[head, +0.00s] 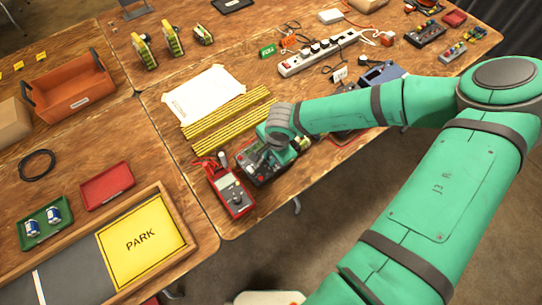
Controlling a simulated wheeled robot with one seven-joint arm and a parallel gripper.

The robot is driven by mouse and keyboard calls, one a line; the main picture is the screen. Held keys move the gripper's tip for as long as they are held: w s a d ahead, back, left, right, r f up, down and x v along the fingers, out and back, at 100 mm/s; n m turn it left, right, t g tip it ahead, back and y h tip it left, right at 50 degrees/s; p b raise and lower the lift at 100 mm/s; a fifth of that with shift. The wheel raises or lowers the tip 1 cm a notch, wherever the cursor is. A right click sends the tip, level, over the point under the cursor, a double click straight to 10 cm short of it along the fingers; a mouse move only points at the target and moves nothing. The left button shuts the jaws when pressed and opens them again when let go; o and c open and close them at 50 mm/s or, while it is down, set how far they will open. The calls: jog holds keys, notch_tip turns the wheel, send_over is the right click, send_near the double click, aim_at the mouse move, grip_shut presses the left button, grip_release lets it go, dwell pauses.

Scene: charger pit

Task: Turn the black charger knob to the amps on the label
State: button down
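A dark box (262,178), which appears to be the charger, sits near the front edge of the wooden table in the head view. My gripper (277,152) is over its top right part, coming in from the right along my green arm. The gripper covers much of the panel, so I cannot make out the black knob, its pointer or the amps on the label. Whether the fingers touch the knob, and whether they are open or shut, is too small and hidden to tell.
A red multimeter (236,197) stands close at the charger's left. Yellow striped bars (225,112) and a white sheet (203,92) lie behind. A power strip (318,53) is farther back. A PARK board (141,240) and red tray (107,186) are at the left.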

jog(key=shift+m, duration=0.4)
jog(key=shift+w+m, duration=0.1)
jog(key=shift+m, duration=2.4)
jog(key=c, duration=1.7)
grip_release()
jog(key=shift+w+d, duration=0.1)
jog(key=shift+o, duration=0.2)
jog(key=shift+a, duration=0.25)
jog(key=shift+d+r, duration=0.15)
notch_tip(320, 180, up, 10)
jog(key=s, duration=0.1)
jog(key=shift+s+d+r, duration=0.15)
jog(key=shift+s+d, duration=0.25)
jog(key=shift+w, duration=0.1)
